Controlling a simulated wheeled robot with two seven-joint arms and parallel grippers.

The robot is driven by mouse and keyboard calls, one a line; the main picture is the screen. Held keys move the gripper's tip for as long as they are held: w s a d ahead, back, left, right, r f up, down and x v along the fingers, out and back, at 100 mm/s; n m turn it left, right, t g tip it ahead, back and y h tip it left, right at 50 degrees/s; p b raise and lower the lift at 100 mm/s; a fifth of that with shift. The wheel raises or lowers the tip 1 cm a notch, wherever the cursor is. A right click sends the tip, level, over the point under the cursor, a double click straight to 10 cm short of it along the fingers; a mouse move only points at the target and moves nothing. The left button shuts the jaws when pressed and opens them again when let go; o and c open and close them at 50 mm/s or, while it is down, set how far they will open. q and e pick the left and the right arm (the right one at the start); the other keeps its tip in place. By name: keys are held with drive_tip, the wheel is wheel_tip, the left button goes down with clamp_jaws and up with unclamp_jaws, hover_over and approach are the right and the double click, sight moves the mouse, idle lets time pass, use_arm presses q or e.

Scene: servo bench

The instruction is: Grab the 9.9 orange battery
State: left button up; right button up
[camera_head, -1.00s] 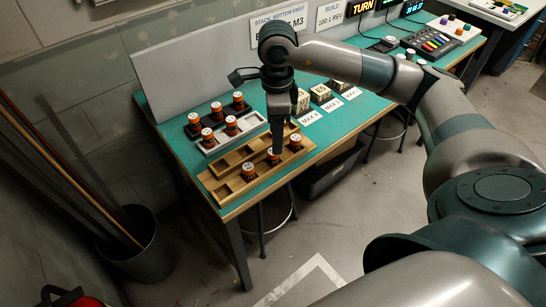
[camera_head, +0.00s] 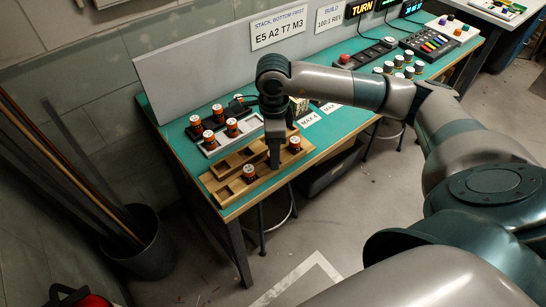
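Several orange batteries with white tops stand in trays at the left end of the green bench. In the wooden tray (camera_head: 263,183), one orange battery (camera_head: 249,172) stands at the front left and another (camera_head: 294,144) at the right. My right gripper (camera_head: 274,164) points down over the tray between these two, where it hides the spot of a third battery. Its fingers are seen edge-on, so I cannot tell whether they are open or shut on anything. The numbers on the battery tops are too small to read. My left gripper is not in view.
Behind stand a pale tray with orange batteries (camera_head: 208,138) (camera_head: 232,127) and a dark row with more (camera_head: 196,124) (camera_head: 218,112). A grey panel (camera_head: 200,72) backs the bench. My forearm covers part of the blocks and MAX cards.

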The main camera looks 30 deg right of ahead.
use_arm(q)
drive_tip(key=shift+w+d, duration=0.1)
use_arm(e)
clamp_jaws()
drive_tip(key=shift+r, duration=0.15)
drive_tip(key=shift+r+b, duration=0.4)
drive_tip(key=shift+r, duration=0.1)
wheel_tip(320, 180, up, 3)
drive_tip(key=shift+f+b, duration=0.1)
drive_tip(key=shift+b, duration=0.55)
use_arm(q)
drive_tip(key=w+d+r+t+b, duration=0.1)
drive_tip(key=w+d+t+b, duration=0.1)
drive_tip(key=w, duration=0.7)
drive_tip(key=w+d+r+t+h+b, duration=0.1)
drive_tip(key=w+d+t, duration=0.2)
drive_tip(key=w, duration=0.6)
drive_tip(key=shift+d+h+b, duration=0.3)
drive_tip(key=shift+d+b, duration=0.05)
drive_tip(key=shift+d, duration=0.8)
use_arm(e)
drive_tip(key=s+d+r, duration=0.6)
drive_tip(key=s+r, duration=0.1)
drive_tip(key=s, duration=0.2)
drive_tip(key=shift+s+d, duration=0.2)
drive_tip(key=shift+d, duration=0.2)
